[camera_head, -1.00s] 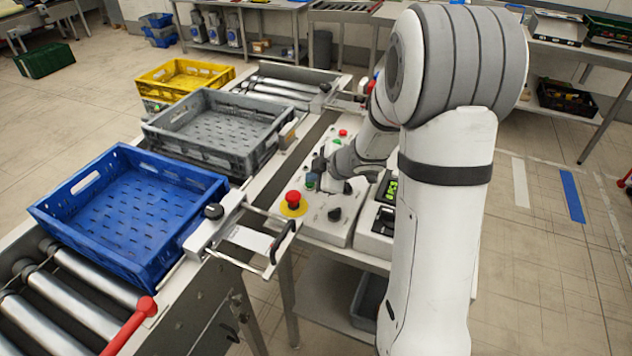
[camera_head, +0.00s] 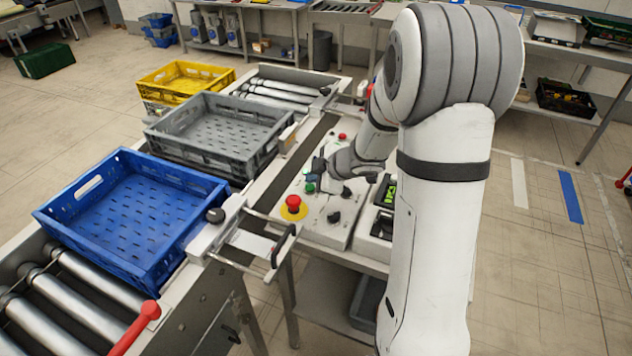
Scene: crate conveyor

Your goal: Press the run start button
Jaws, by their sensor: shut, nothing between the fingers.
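A green button (camera_head: 310,187), which fits the run start button, sits on the pale control panel (camera_head: 318,228) beside the conveyor. My gripper (camera_head: 314,173) is shut and empty, at the far side of the green button and very close to it. I cannot tell whether the fingertips touch the button or hover above it. A red mushroom button (camera_head: 292,204) on a yellow base stands nearer the camera. My arm hides part of the panel's right side.
A blue crate (camera_head: 60,222) and a grey crate (camera_head: 168,151) stand on the conveyor, left of the panel. A yellow crate (camera_head: 160,80) is beyond. Black knobs (camera_head: 334,216), a small red button (camera_head: 342,136) and a box with a green display (camera_head: 389,193) are close by.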

